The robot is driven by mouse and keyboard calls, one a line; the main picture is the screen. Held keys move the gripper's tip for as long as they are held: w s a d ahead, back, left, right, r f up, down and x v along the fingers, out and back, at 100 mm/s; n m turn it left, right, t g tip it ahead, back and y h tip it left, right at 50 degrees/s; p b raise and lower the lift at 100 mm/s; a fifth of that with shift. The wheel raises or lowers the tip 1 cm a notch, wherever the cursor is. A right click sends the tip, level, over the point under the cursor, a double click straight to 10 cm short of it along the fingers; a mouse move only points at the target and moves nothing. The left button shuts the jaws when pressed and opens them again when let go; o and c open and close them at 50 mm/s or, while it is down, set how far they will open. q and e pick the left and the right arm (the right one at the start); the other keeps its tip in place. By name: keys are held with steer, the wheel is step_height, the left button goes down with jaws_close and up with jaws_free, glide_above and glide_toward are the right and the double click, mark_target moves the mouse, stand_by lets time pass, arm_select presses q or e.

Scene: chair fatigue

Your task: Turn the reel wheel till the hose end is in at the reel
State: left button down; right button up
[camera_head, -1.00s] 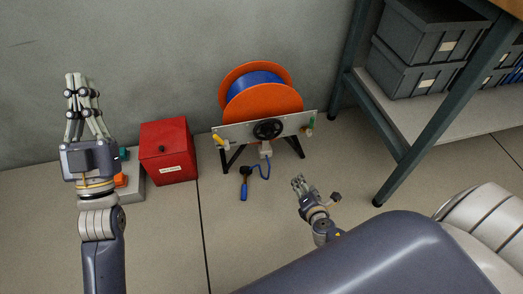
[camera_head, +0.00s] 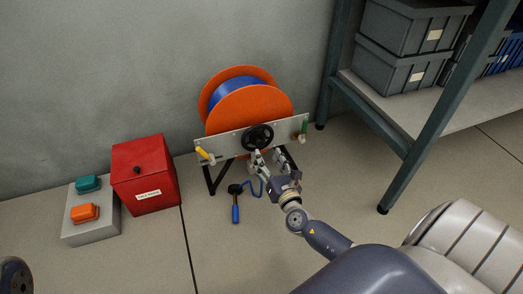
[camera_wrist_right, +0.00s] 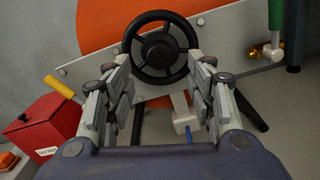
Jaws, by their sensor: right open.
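The reel wheel (camera_head: 257,137) is a black handwheel on the grey plate in front of the orange reel (camera_head: 268,108), which carries blue hose. It also shows in the right wrist view (camera_wrist_right: 160,48). The hose end (camera_head: 236,213), blue with a black head, lies on the floor. A short blue length of hose (camera_head: 257,189) runs from it towards the reel. My right gripper (camera_head: 268,155) is open just in front of the wheel's lower part. In the wrist view its fingers (camera_wrist_right: 155,68) stand either side of the wheel; contact cannot be told. My left gripper is out of view.
A yellow handle (camera_head: 204,154) and a green handle (camera_head: 304,128) sit at the plate's ends. A red box (camera_head: 144,175) and a grey base with teal and orange buttons (camera_head: 91,225) stand left. A shelf leg (camera_head: 425,130) stands right.

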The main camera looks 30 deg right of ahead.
mark_target(261, 145)
steer(key=b+x, duration=0.1)
steer(key=x, duration=0.4)
steer(key=shift+w, duration=0.45)
steer(key=shift+c, duration=0.6)
steer(key=c, duration=1)
